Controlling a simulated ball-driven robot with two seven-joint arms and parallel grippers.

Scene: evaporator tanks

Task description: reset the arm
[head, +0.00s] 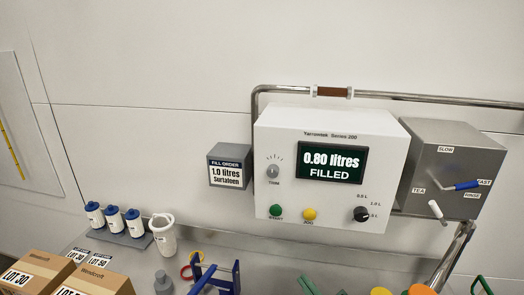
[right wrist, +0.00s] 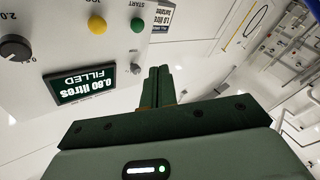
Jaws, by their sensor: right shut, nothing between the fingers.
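My right gripper (right wrist: 159,72) shows in the right wrist view. Its two dark green fingers are together, with nothing between them. The white dispenser panel (head: 285,150) is in front of it, upside down in the wrist view, and the fingers look apart from its face. The panel's display (head: 331,161) reads 0.80 litres FILLED. A green START button (head: 275,210), a yellow JOG button (head: 309,214) and a black dial (head: 361,213) sit below it. I cannot make out my right gripper clearly in the head view. My left gripper is in neither view.
A fill order sign (head: 227,170) reads 1.0 litres Surtateen. A grey box (head: 440,165) with levers stands right of the panel. Blue-capped bottles (head: 113,219), a white jug (head: 164,235), cartons (head: 35,272) and a blue stand (head: 235,275) crowd the bench.

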